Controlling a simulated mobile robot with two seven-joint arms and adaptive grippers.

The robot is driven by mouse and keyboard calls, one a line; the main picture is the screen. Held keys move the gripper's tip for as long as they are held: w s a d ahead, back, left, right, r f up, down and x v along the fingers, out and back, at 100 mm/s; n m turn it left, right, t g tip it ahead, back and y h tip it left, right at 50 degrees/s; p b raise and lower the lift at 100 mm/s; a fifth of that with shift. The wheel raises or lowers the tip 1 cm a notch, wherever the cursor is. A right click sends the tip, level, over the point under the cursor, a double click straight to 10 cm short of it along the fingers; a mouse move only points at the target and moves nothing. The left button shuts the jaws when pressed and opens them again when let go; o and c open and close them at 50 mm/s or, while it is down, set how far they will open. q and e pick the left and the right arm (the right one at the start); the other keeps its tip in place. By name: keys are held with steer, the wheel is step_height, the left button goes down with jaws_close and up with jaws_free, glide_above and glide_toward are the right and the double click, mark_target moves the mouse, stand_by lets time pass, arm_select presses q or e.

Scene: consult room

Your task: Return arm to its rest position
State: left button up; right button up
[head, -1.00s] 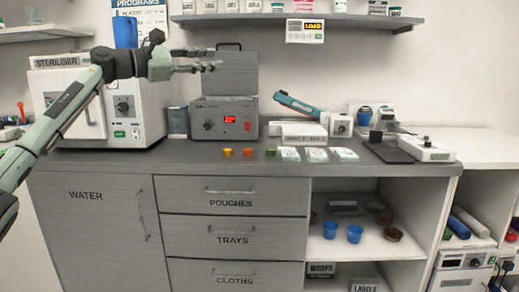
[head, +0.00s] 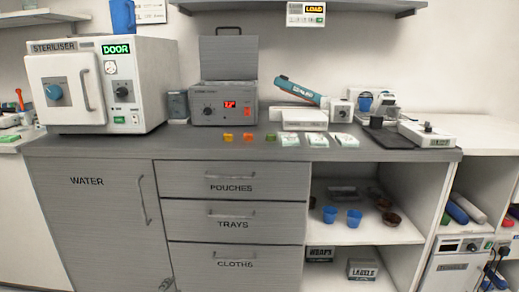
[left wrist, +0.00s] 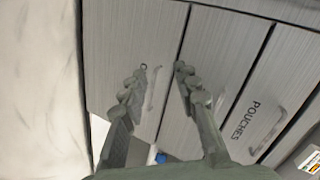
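My left gripper (left wrist: 160,72) shows in the left wrist view with its two fingers apart and nothing between them. It hangs in front of the grey cabinet fronts, with the POUCHES drawer (left wrist: 240,120) to its right. In the head view the left arm is out of the space above the counter. Only a small grey piece, which looks like a fingertip of mine, shows at the bottom edge in front of the WATER door (head: 95,220). My right gripper is not in view.
The counter (head: 205,148) holds a white steriliser (head: 140,80), a grey device with a red display (head: 222,100), small coloured pieces, packets and a white scale-like device (head: 425,134). An open shelf below holds blue cups (head: 354,219). The space over the counter is clear.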

arm_select(q)
steer(key=s+f+n+g, duration=0.3)
steer(key=s+f, duration=0.4)
steer(key=s, duration=0.6)
steer(key=s+a+f+n+g, duration=0.1)
steer(key=s+f+n+g, duration=0.3)
steer(key=s+f, duration=0.4)
steer(key=s+a+f+n+g, duration=0.1)
steer(key=s+f+n+g, duration=0.3)
steer(key=s, duration=1.4)
step_height(320, 180, down, 4)
steer(key=shift+s+r+y, duration=0.2)
steer(key=shift+s+y, duration=0.2)
